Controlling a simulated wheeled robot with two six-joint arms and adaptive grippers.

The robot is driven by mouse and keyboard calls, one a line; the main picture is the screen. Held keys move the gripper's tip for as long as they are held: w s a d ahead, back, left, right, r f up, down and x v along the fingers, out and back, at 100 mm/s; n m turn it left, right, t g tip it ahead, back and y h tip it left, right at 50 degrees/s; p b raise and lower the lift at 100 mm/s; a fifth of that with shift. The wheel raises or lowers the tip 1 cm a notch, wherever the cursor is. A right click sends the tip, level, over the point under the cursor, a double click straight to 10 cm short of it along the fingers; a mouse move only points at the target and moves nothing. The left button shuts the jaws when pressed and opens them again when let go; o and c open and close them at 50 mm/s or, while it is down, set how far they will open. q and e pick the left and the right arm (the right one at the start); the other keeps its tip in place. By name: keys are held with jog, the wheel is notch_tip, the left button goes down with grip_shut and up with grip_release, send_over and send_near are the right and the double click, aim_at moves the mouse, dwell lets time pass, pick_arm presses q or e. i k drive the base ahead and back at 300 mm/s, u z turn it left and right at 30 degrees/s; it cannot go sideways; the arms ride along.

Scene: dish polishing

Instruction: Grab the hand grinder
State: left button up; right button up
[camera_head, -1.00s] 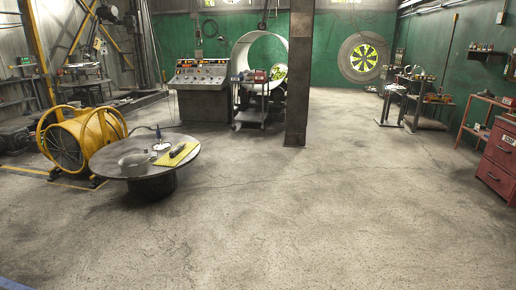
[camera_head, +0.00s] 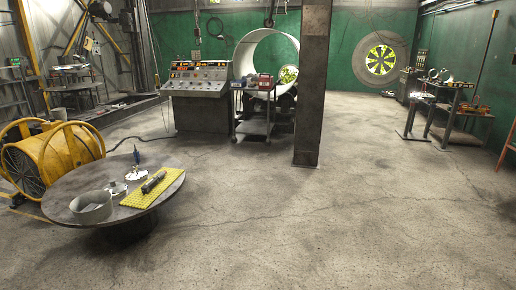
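A small dark elongated tool (camera_head: 153,182), which looks like the hand grinder, lies on a yellow mat (camera_head: 133,200) on a low round dark table (camera_head: 70,188) at the left. A grey open cylindrical ring (camera_head: 92,207) stands on the table to the left of the mat. A blue-topped upright tool (camera_head: 136,160) on a small pale base stands behind the mat. Neither of my grippers shows in the head view.
A yellow drum-shaped fan (camera_head: 55,158) stands just left of the table. A control console (camera_head: 200,95), a cart (camera_head: 256,115) and a dark steel column (camera_head: 312,85) stand farther back. Open concrete floor (camera_head: 330,220) lies in front and to the right.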

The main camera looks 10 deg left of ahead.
aim_at(152, 184)
jog(key=i, duration=0.4)
jog(key=u, duration=2)
jog(key=i, duration=1.8)
jog(key=z, duration=1.25)
jog(key=k, duration=0.4)
jog(key=u, duration=0.85)
jog(key=i, duration=1.2)
jog(key=z, duration=0.4)
jog(key=i, duration=0.9)
jog(key=z, duration=0.8)
